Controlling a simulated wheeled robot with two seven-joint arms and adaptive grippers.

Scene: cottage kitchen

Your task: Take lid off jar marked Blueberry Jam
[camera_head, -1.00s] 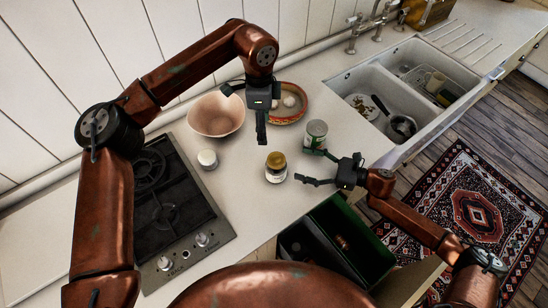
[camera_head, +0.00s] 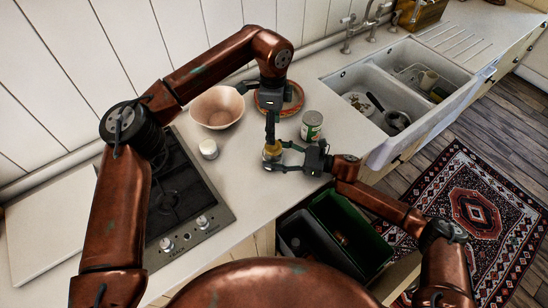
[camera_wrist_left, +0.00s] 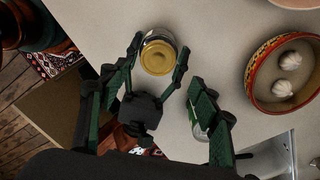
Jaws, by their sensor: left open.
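The jar with a gold lid (camera_head: 272,150) stands on the counter; its label cannot be read. Its round lid also shows from above in the left wrist view (camera_wrist_left: 158,57), seated on the jar. My right gripper (camera_head: 281,157) comes in from the right at jar height, with one finger on each side of the jar. In the left wrist view, its fingers (camera_wrist_left: 160,62) look spread, with a small gap at one side. My left gripper (camera_head: 271,138) is open, pointing down just above the lid, hiding part of it in the head view.
A green and white can (camera_head: 312,125) stands just behind my right gripper. The stove (camera_head: 180,205) is left, the sink (camera_head: 375,90) right. An open drawer (camera_head: 340,230) is below.

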